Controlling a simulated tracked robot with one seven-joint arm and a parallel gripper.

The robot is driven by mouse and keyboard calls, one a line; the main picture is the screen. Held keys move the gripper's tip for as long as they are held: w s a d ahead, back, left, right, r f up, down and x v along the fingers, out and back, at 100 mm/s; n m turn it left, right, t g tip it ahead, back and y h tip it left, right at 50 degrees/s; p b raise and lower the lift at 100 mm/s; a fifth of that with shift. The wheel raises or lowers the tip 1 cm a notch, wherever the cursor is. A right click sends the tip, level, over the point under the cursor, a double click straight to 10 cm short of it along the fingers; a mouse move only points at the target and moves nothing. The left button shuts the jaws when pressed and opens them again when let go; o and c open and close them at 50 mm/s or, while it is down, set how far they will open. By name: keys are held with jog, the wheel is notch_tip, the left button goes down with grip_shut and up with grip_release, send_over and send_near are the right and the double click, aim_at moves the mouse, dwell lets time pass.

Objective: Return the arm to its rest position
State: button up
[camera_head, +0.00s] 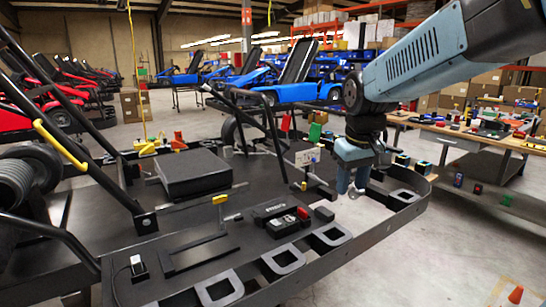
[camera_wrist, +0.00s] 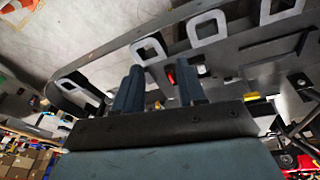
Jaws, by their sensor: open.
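My arm reaches in from the upper right of the head view and bends down at a joint above the black kart frame (camera_head: 110,245). My gripper (camera_head: 350,193) hangs at its end, pointing down, above the frame's right side. In the wrist view my gripper's two fingers (camera_wrist: 160,85) stand apart with nothing held between them. The frame's edge with its square openings (camera_wrist: 205,28) shows beyond the fingers. The gripper looks clear of the frame, but the exact gap is hard to tell.
On the frame lie a black box (camera_head: 193,172), a black device with a red part (camera_head: 287,224) and a yellow-handled tool (camera_head: 220,200). A wooden workbench (camera_head: 460,137) with tools stands at the right. Bare concrete floor (camera_head: 425,255) lies at the lower right.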

jog(key=s+d+m+t, duration=0.1)
jog(key=s+d, duration=0.1)
jog(key=s, duration=0.5)
jog(key=s+d+r+m+t, duration=0.1)
jog(key=s+d+m+t, duration=0.1)
jog(key=s, duration=0.5)
jog(key=shift+s+d+r+m, duration=0.15)
jog(key=shift+s+d+m, duration=0.2)
jog(key=shift+d, duration=0.5)
